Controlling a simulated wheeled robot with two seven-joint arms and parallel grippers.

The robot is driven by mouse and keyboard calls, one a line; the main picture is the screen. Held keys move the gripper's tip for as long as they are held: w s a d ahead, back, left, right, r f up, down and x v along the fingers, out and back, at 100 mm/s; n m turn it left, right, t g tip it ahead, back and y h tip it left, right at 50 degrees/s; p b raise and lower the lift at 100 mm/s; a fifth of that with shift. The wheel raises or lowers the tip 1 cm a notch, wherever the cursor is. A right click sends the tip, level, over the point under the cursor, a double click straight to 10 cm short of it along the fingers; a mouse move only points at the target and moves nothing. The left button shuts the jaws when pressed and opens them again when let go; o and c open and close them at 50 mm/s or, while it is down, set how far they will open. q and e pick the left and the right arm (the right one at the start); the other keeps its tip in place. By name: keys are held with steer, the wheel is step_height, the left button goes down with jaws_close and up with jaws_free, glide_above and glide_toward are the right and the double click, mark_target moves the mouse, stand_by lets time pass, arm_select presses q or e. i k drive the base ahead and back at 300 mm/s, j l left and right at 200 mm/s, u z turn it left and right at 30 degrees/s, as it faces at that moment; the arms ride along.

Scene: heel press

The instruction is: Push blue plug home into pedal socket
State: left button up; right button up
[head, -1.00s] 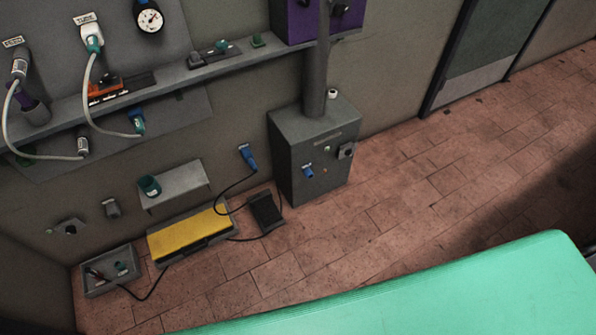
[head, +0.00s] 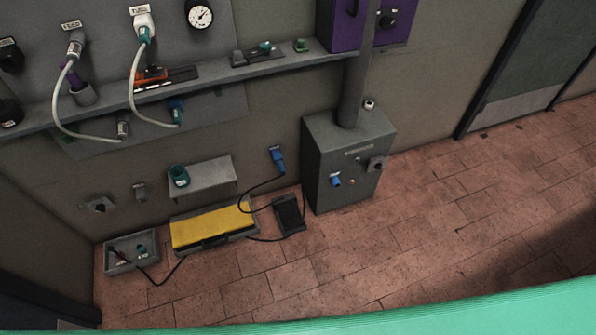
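A blue plug (head: 277,159) sits against the wall, above and left of the grey floor box, with a black cable hanging from it. The cable loops down toward the yellow-topped pedal (head: 212,227) and the small black pedal (head: 289,214) on the floor. A second blue fitting (head: 336,181) is on the front of the grey box (head: 322,150). I cannot tell which fitting is the pedal socket, nor how deep the blue plug sits. Neither of my grippers is in view.
A grey tray (head: 117,262) lies on the floor at the left. A small wall shelf (head: 214,174) holds a green cup (head: 179,176). A long shelf (head: 222,82) with hoses runs above. A turquoise surface (head: 420,318) crosses the bottom edge. The brick floor (head: 430,225) at right is clear.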

mark_target(282, 169)
steer(key=i+l+u, duration=0.2)
steer(key=l, duration=0.6)
steer(key=i+l+u, duration=0.2)
steer(key=l, duration=0.6)
steer(key=l+u, duration=0.2)
steer(key=l, duration=0.65)
